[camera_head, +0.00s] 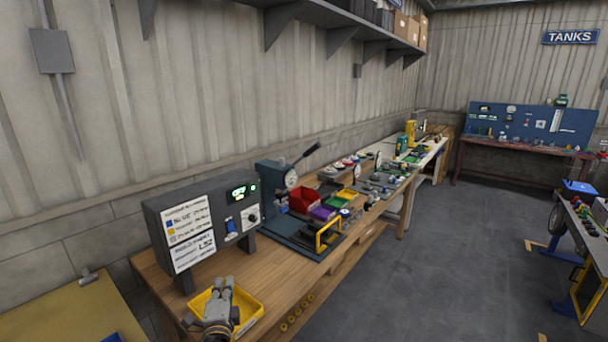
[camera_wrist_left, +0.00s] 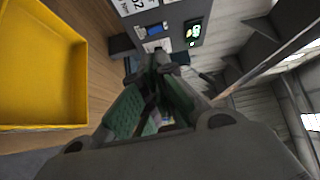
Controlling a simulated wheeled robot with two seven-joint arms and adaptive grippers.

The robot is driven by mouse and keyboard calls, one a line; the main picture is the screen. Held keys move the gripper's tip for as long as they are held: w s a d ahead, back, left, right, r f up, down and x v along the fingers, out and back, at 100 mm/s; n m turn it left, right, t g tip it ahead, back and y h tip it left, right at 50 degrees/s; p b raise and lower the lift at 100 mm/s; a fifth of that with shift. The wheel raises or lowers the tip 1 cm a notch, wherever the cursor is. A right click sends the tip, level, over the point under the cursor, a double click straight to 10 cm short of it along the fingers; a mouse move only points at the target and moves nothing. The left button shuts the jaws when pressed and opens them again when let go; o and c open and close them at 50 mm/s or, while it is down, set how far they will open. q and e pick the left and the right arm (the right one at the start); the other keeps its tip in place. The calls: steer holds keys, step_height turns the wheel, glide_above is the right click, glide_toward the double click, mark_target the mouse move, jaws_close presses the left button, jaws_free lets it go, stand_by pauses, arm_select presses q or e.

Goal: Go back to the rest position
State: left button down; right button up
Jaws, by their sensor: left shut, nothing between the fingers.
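My left gripper (camera_head: 226,286) shows at the bottom of the head view, in front of the yellow tray (camera_head: 250,305) on the wooden bench. Its fingers point away from me. In the left wrist view the fingers of my left gripper (camera_wrist_left: 157,72) meet at their tips, with nothing between them. The yellow tray (camera_wrist_left: 82,60) lies to the left in that view, and the part of it that shows is empty. My right gripper is in neither view.
A grey tester box (camera_head: 200,225) with a lit display stands on the bench (camera_head: 280,262) beyond the tray. A lever press (camera_head: 285,195), a red bin (camera_head: 304,199) and a yellow frame (camera_head: 328,235) stand farther along.

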arm_select(q)
steer(key=s+a+f+n+g, duration=0.5)
steer(key=s+f+n+g, duration=0.35)
steer(key=s, duration=0.45)
steer(key=s+d+f+n+g+h, duration=0.2)
steer(key=s+d+f+g, duration=0.1)
steer(key=s, duration=0.6)
steer(key=s+d+f+n+g+h, duration=0.2)
steer(key=s+f+n+g, duration=0.1)
steer(key=s, duration=0.5)
step_height(320, 180, down, 33)
steer(key=s+g, duration=0.1)
steer(key=s, duration=0.2)
steer(key=s+a+f, duration=0.2)
steer(key=s+f, duration=0.8)
steer(key=s, duration=0.1)
steer(key=s+a+f+g, duration=0.1)
steer(key=s+f, duration=0.8)
steer(key=s, duration=0.2)
steer(key=shift+a+f+y, duration=0.3)
steer(key=shift+a+f, duration=0.05)
steer(key=shift+f, duration=0.05)
